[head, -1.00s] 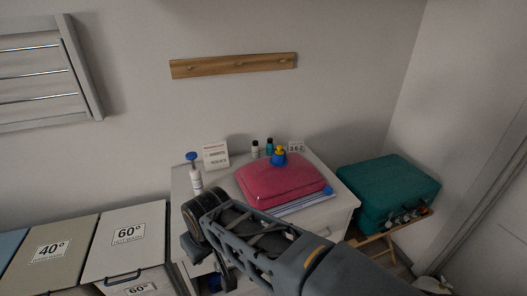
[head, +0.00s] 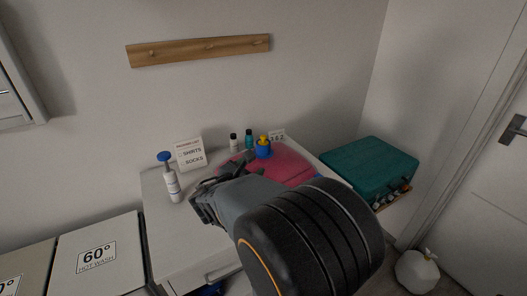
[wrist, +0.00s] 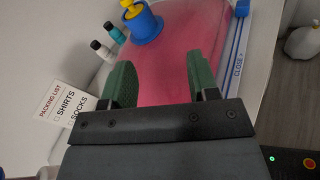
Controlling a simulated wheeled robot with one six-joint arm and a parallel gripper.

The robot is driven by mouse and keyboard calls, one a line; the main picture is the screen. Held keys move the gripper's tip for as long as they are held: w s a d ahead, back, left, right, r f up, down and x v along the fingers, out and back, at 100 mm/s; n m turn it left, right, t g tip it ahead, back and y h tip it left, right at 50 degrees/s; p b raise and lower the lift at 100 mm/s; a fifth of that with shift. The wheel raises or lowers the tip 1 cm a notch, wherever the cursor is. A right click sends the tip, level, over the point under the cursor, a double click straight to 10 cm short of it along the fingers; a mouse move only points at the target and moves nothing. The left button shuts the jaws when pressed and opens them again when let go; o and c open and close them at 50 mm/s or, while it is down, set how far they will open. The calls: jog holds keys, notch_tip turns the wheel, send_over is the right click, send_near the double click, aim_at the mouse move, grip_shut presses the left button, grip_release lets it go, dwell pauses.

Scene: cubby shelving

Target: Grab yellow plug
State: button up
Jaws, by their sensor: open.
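The yellow plug (head: 264,139) sits in a round blue valve (head: 263,151) on top of the pink bag (head: 290,166). In the wrist view the yellow plug (wrist: 133,9) is at the top edge, partly cut off, above the blue valve (wrist: 147,27). My gripper (wrist: 158,60) is open and empty, with its two green-padded fingers apart over the pink bag. The plug lies beyond the fingertips, nearer the left finger. In the head view my arm hides part of the bag and most of the gripper.
A white and a teal bottle (head: 249,138) stand just left of the valve. A teal case (head: 368,166) is at the right.

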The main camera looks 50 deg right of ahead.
jog(key=w+n, duration=0.1)
jog(key=n+t, duration=0.1)
jog(key=w+d+n+t+h, duration=0.1)
jog(key=shift+w+d+r+n, duration=0.1)
jog(key=shift+w+r+n, duration=0.1)
jog(key=shift+w+n, duration=0.15)
send_near(262, 139)
jog(key=shift+n+t, duration=0.35)
jog(key=shift+t, duration=0.05)
jog(key=x, duration=0.4)
jog(key=shift+s+d+f, duration=0.1)
jog(key=shift+s, duration=0.1)
jog(key=shift+p+x, duration=0.4)
jog(key=shift+x, duration=2.3)
jog(key=c, duration=1)
